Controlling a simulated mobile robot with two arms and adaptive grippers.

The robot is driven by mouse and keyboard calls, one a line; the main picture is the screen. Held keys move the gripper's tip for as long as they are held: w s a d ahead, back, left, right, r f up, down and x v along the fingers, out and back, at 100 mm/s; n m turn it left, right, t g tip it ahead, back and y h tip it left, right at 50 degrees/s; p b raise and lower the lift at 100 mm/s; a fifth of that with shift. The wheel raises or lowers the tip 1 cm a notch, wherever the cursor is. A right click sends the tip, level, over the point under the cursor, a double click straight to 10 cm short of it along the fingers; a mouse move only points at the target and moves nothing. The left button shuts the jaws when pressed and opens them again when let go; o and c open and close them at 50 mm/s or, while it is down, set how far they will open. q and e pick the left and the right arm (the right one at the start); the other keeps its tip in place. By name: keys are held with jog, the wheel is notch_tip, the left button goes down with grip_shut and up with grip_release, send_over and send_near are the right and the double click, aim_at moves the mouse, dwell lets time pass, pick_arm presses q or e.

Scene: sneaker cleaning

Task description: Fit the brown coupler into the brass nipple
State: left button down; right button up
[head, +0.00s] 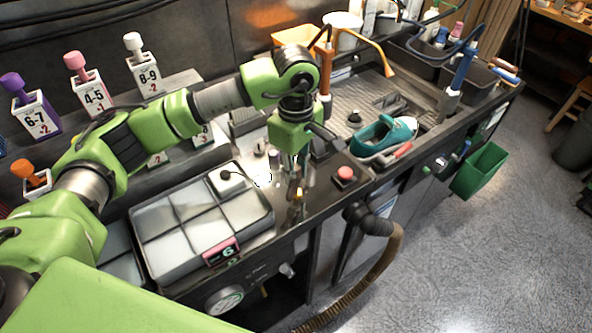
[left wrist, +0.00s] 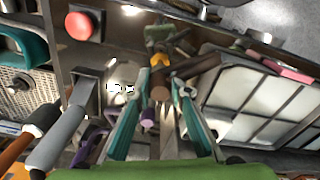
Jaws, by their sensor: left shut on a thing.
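My left gripper (head: 297,185) points down over the bench's front part, left of the red button. In the left wrist view its two teal fingers (left wrist: 160,76) stand on either side of a brown cylindrical piece, which looks like the brown coupler (left wrist: 160,92). The gripper is shut on it. A yellow brass piece, apparently the brass nipple (left wrist: 160,59), shows just beyond the coupler, between the fingertips. I cannot tell whether coupler and nipple touch or are joined. In the head view the fingers hide most of this spot. My right gripper is in neither view.
A lidded, divided tray (head: 190,240) stands close left of the gripper. A teal sneaker (head: 385,142) lies farther right. A ribbed hose (head: 385,258) hangs at the bench front.

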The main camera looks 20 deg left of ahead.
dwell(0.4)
pick_arm(q)
jog(key=shift+b, duration=0.3)
jog(key=shift+b, duration=0.4)
dwell(0.3)
jog(key=shift+b, duration=0.35)
dwell(0.8)
jog(key=shift+f+b, duration=0.45)
jog(key=shift+f+b, duration=1.35)
jog(key=shift+b, duration=0.1)
